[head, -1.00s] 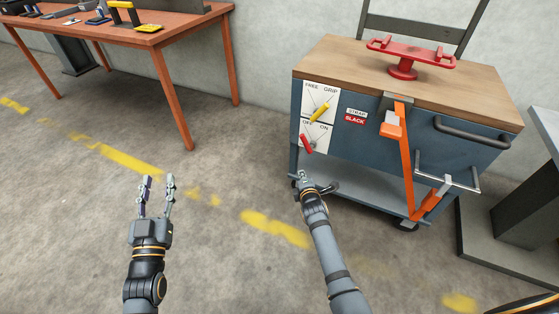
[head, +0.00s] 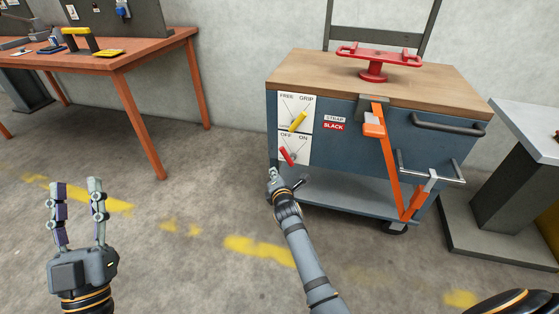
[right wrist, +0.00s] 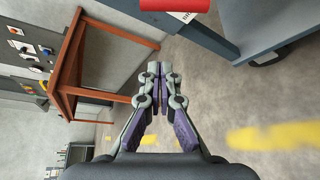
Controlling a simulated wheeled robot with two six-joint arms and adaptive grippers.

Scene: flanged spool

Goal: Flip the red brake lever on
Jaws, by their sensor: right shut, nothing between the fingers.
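The red brake lever (head: 287,156) is on the white OFF/ON plate at the left of the blue cart's front. It leans up and left, toward OFF. My right gripper (head: 272,174) is just below and left of the lever, apparently not touching it. In the right wrist view its fingers (right wrist: 157,72) are shut and empty, and a red bar, likely the lever (right wrist: 174,5), shows at the top edge beyond the fingertips. My left gripper (head: 76,186) is open and empty over the floor at the left.
A yellow lever (head: 298,121) above leans toward GRIP. The cart (head: 345,155) carries a red stand (head: 375,68), an orange strap (head: 392,160) and a dark handle (head: 447,126). An orange table (head: 150,60) stands at the left, a grey pedestal (head: 500,180) at the right.

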